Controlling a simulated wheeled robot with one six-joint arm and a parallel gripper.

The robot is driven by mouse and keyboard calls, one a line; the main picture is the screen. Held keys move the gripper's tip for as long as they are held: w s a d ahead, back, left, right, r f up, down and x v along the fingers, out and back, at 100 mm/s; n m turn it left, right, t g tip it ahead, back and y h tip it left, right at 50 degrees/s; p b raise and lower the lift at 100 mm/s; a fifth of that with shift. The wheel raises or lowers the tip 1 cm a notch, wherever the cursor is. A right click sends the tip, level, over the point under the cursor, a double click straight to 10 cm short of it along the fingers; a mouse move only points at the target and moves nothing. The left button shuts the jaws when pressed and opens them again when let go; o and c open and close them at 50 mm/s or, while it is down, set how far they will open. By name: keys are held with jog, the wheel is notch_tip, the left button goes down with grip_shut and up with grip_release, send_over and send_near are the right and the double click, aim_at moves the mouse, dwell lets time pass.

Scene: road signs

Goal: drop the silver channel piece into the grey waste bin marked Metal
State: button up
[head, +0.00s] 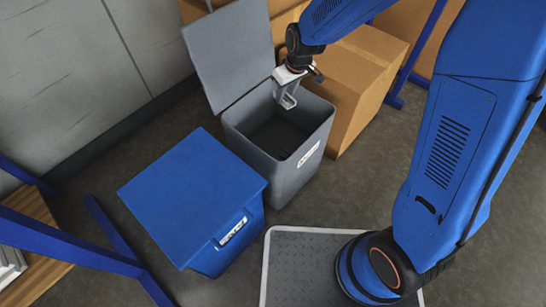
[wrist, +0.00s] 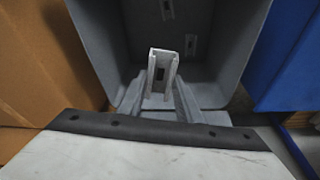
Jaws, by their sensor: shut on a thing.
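The grey waste bin (head: 290,175) stands open on the floor, its lid (head: 228,50) tipped up at the back. A white label is on its front; I cannot read the text. My gripper (head: 288,98) points down over the bin's opening. In the wrist view my gripper (wrist: 161,100) is shut on the silver channel piece (wrist: 163,56), a U-shaped length with a dark slot. The bin's inner walls (wrist: 222,60) surround the piece in that view. How deep the piece hangs is hard to tell.
A closed blue bin (head: 190,190) stands directly left of the grey one. Cardboard boxes (head: 350,85) are close behind and to the right. Small slotted grey pieces (wrist: 190,45) show inside the grey bin. Blue frame bars (head: 70,240) are at lower left.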

jog(key=shift+f, duration=2.85)
jog(key=o, duration=1.2)
jog(key=shift+c, duration=0.2)
jog(key=v, duration=1.7)
jog(key=shift+r, duration=0.2)
jog(key=shift+d, duration=0.15)
